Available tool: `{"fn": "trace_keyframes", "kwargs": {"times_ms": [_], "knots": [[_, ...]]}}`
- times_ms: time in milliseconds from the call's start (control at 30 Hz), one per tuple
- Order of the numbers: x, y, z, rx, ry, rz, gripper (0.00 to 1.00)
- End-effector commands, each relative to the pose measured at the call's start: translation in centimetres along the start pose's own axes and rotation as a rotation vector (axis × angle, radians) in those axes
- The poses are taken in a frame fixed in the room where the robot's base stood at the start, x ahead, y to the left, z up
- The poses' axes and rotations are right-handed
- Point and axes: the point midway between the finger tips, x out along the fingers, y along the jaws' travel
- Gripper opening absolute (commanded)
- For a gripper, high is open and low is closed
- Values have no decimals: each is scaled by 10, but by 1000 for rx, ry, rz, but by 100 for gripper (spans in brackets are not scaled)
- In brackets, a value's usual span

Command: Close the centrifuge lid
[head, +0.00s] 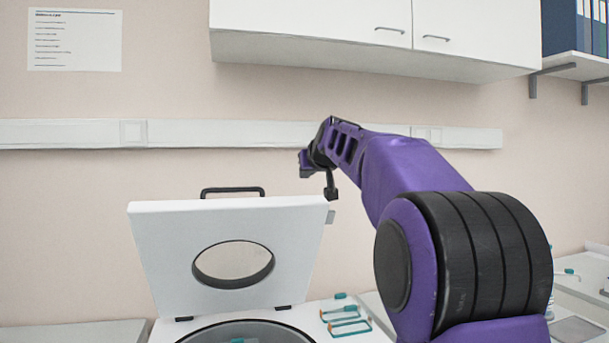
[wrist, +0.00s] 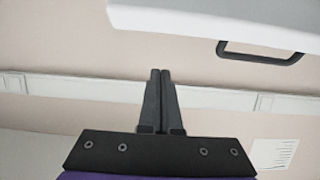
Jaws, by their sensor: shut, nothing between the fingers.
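The centrifuge lid (head: 160,250) is a white panel with an oval window, standing open and raised at the back of the centrifuge (head: 300,318). Its black handle (head: 232,190) is on the top edge. The lid edge (wrist: 200,22) and handle (wrist: 262,58) also show at the top of the wrist view. My gripper (head: 332,194) is beside the lid's upper right corner in the head view. In the wrist view its fingers (wrist: 160,74) are together and empty, with wall showing between the fingertips and the lid. The lower part of the bowl is cut off by the frame.
A white wall rail (head: 70,133) runs behind. White cabinets (head: 300,20) hang above. The air left of the lid is clear.

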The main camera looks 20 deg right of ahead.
Motion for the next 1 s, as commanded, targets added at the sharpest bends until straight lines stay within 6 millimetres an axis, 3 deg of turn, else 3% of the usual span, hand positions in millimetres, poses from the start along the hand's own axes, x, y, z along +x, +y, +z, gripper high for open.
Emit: {"fn": "trace_keyframes", "kwargs": {"times_ms": [100,433,1000], "knots": [[24,-1,-1,0,-4,-2,0],[76,0,-1,1,-3,-1,0],[50,-1,31,1,-1,-1,0]]}}
